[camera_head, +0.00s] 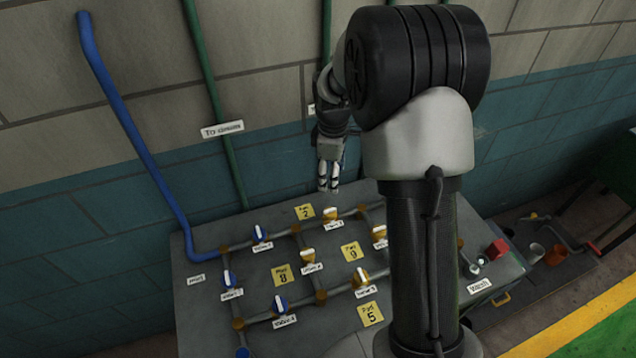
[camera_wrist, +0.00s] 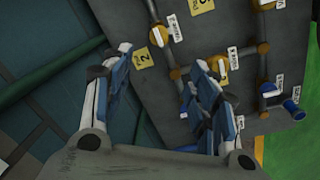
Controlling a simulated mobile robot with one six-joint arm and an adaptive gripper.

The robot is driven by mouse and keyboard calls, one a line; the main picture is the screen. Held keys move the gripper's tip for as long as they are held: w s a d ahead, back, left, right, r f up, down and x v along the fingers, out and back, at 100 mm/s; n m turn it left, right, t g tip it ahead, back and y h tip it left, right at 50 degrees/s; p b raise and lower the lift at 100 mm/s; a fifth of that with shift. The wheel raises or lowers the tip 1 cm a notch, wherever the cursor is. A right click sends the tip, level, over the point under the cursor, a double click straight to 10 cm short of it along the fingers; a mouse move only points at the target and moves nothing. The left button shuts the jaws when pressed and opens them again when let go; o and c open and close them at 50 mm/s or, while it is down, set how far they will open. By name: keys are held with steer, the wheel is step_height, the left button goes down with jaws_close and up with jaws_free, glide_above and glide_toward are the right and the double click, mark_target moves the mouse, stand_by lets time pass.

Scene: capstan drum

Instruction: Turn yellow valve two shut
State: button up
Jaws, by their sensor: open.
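Several yellow valves with white handles stand on the grey panel (camera_head: 205,325). My gripper (camera_head: 330,178) is open and empty, above the panel's back edge. In the wrist view, a yellow valve (camera_wrist: 159,35) appears between the fingertips, apart from them; another (camera_wrist: 219,65) lies beside the right finger.
Blue valves (camera_head: 262,234) share the grey pipe grid. A blue pipe (camera_head: 130,130) and a green pipe (camera_head: 212,85) run up the wall behind. A red block (camera_head: 497,249) sits at the panel's right. My arm hides part of the panel's right side.

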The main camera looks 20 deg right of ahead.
mark_target(331, 210)
steer(key=f+b, duration=0.1)
steer(key=f, duration=0.5)
steer(key=w+f+b, duration=0.1)
steer(key=f, duration=0.5)
steer(key=d+f+b, duration=0.1)
steer(key=f, duration=0.4)
steer(key=shift+w+f, duration=0.15)
steer(key=shift+f, duration=0.25)
steer(key=shift+c, duration=0.5)
steer(key=c, duration=1)
